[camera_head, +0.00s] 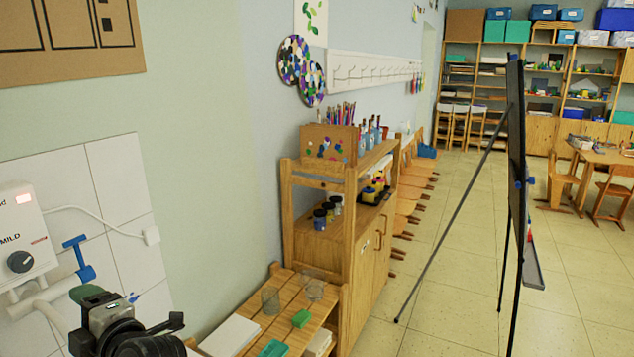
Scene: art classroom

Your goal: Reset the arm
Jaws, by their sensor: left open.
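My left gripper (150,318) shows at the bottom left corner of the head view, with a grey and black body and dark fingers. It is open, and I see nothing held in it. It is in front of the white tiled wall, near the low wooden shelf. My right arm and gripper are not in view.
A white water heater (22,235) with a blue-handled tap (77,258) is close at the left. A low slatted wooden shelf (285,318) holds glasses, paper and green blocks. A wooden cabinet (365,255) stands behind it. A black easel (516,150) stands right; tiled floor (450,270) is clear between.

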